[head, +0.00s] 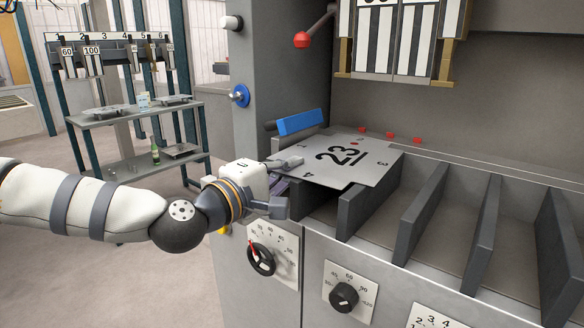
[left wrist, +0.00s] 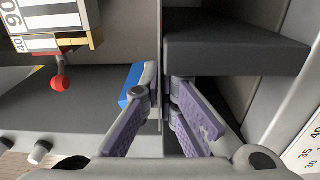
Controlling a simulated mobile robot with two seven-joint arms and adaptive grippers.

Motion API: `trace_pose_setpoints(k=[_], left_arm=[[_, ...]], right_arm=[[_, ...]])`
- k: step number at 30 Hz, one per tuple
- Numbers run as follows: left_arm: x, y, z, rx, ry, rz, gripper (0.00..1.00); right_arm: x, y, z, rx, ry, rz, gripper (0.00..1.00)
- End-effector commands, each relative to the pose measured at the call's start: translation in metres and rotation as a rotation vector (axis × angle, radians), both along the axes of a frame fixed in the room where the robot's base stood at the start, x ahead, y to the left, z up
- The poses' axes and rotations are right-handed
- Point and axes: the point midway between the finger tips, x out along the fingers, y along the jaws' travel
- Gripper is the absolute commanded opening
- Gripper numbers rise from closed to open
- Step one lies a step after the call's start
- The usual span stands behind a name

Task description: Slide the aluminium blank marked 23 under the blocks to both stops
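The aluminium blank marked 23 (head: 378,173) lies flat across the machine's front bed, its near part over the dividers. In the left wrist view the blank (left wrist: 161,40) shows edge-on as a thin strip. My left gripper (head: 288,174) is at its left edge, one finger above and one below; in the left wrist view the fingers (left wrist: 163,88) close on the strip. Striped blocks (head: 385,40) hang above and behind the blank, clear of it. A blue bar (head: 300,122) stands by its far left corner. Small red pieces (head: 390,135) lie just beyond its far edge. My right gripper is out of view.
Dark upright dividers (head: 422,213) separate open bays at the front. A red-knobbed lever (head: 303,40) projects above the bed. Dials (head: 344,297) sit on the front panel. A shelf rack (head: 135,115) stands at the back left, across open floor.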

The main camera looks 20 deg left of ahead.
Motion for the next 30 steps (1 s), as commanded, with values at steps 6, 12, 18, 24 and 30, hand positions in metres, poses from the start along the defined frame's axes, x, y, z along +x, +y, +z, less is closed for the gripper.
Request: trace_pose_setpoints(k=[6,12,18,24,30], left_arm=[[0.0012,0.0029,0.0007,-0.001,-0.002,0.001,0.00],[0.0020,0.0052,0.0007,-0.001,-0.002,0.001,0.00],[0.0030,0.0066,0.0007,-0.001,-0.002,0.003,0.00],[0.0058,0.0064,0.0006,-0.001,-0.002,0.005,0.00],[0.0083,0.0060,0.0006,-0.001,-0.003,0.007,0.00]], right_arm=[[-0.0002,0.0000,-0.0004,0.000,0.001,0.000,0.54],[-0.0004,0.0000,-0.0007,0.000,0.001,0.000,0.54],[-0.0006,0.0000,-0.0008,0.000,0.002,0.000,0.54],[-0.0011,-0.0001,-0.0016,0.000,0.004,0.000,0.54],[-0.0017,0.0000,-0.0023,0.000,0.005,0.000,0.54]])
